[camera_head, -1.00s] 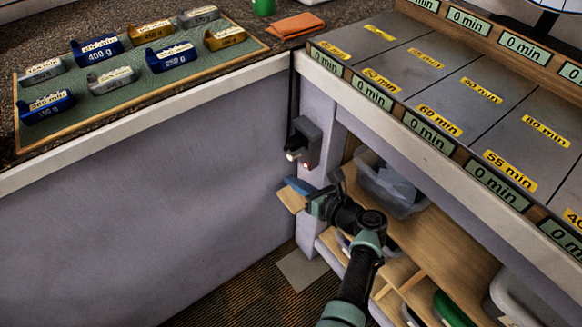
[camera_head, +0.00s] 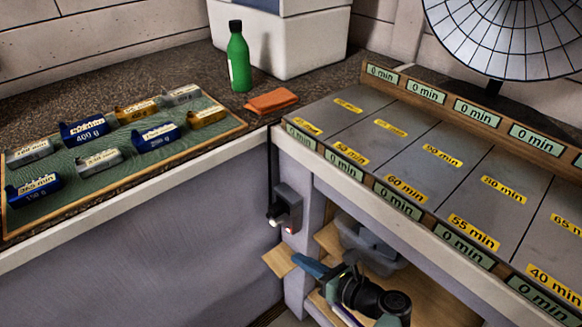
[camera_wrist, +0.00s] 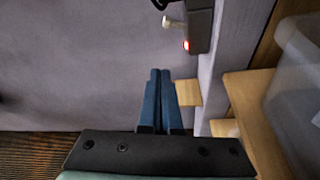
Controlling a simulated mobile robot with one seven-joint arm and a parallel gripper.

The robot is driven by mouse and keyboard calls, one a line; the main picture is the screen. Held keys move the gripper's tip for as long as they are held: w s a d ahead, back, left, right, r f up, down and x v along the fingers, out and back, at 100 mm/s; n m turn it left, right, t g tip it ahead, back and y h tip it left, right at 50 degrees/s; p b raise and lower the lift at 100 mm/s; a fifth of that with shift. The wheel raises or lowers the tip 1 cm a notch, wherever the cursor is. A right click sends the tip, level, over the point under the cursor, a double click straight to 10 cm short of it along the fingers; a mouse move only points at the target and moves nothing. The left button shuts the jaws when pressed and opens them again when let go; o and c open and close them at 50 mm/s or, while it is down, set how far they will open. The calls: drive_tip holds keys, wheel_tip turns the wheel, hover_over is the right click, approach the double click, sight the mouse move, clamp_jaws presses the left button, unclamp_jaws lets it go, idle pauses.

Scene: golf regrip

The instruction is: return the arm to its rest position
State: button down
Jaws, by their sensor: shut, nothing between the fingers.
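My arm is bent low in front of the shelf under the right counter. My gripper (camera_head: 298,259) has blue fingers that point left in the head view. In the wrist view the two fingers of my gripper (camera_wrist: 160,72) lie side by side, shut with nothing between them. The gripper is below and just right of a dark wall-mounted box (camera_head: 285,208) with a small red light. A wooden board edge (camera_head: 278,260) shows just beyond the fingertips, and I cannot tell whether they touch it.
Clear bin (camera_head: 368,245) stands on the wooden shelf right of the gripper. The counter wall (camera_head: 150,285) on the left is bare. Above are a green mat (camera_head: 130,170) with several labelled blocks, a green bottle (camera_head: 238,62), an orange cloth (camera_head: 272,101) and grey timed panels (camera_head: 440,150).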

drive_tip(key=w+a+r+n+t+h, duration=0.2)
drive_tip(key=r+n+h, duration=0.2)
drive_tip(key=r+n, duration=0.95)
drive_tip(key=w+a+r+n+t+h, duration=0.15)
drive_tip(key=r+n+h, duration=0.25)
drive_tip(key=r+n, duration=0.9)
drive_tip(key=s+a+r+n+t, duration=0.15)
drive_tip(key=s+r+t, duration=0.4)
drive_tip(key=r, duration=0.75)
drive_tip(key=s+r+n+t+h, duration=0.15)
drive_tip(key=s+r+t, duration=0.4)
drive_tip(key=r, duration=0.75)
drive_tip(key=s+a+r+n+t, duration=0.1)
drive_tip(key=s+r+n+t, duration=0.15)
drive_tip(key=s+r, duration=0.85)
drive_tip(key=w+r+p, duration=0.2)
drive_tip(key=r+p, duration=0.8)
drive_tip(key=r, duration=0.1)
drive_tip(key=w+r+m+p, duration=0.1)
drive_tip(key=w+r+p, duration=0.1)
drive_tip(key=r+p, duration=0.8)
drive_tip(key=shift+a+r, duration=0.2)
drive_tip(key=shift+r, duration=0.2)
